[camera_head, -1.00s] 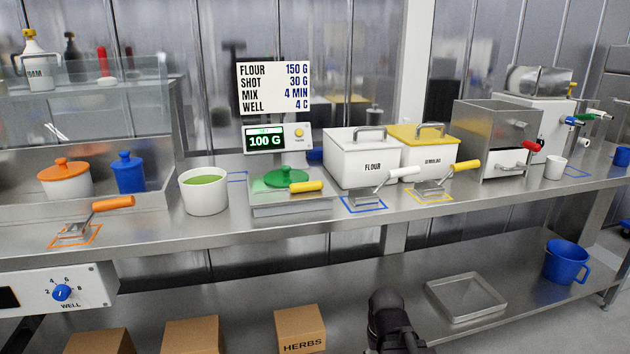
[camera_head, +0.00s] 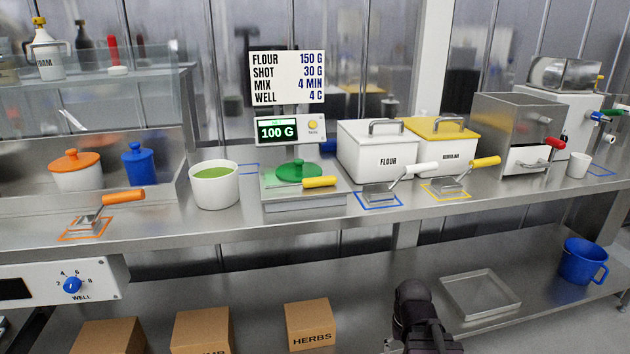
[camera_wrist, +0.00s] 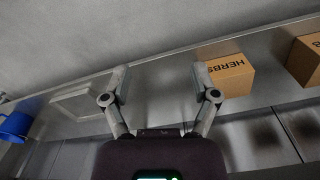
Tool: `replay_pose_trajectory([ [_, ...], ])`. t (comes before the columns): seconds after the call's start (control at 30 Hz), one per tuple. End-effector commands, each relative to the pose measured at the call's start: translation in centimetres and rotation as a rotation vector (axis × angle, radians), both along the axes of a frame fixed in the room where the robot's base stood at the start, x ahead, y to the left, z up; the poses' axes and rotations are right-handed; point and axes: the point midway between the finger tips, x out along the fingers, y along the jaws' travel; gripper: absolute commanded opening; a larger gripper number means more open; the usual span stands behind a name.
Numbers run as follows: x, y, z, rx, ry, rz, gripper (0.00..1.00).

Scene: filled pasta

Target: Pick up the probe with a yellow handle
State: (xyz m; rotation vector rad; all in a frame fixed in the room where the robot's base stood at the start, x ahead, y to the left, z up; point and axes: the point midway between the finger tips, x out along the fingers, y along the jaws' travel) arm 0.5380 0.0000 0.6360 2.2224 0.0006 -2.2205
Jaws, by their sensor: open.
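A yellow handle (camera_head: 320,182) lies at the front of the scale, beside a green lid (camera_head: 298,171). I cannot make out a probe shaft on it. A second yellow handle (camera_head: 485,161) belongs to a metal scoop (camera_head: 447,185) on a yellow-outlined square in front of the yellow-lidded bin. My gripper (camera_wrist: 160,76) is open and empty in the wrist view, its two fingers well apart. In the head view my dark arm end shows low at the bottom, in front of the lower shelf and below both yellow handles; its fingertips are not clear there.
On the counter stand a white pot of green liquid (camera_head: 214,185), a white-handled scoop (camera_head: 382,196), an orange-handled scoop (camera_head: 88,221) and a flour bin (camera_head: 375,154). Below are a HERBS box (camera_head: 309,326), a metal tray (camera_head: 480,279) and a blue jug (camera_head: 584,262). Bare counter runs along the front edge.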

Motion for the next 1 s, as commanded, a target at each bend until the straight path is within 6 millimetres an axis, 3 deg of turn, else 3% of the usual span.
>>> replay_pose_trajectory([
  [1.0, 1.1, 0.0, 19.3, 0.0, -0.027, 0.0, 0.77],
])
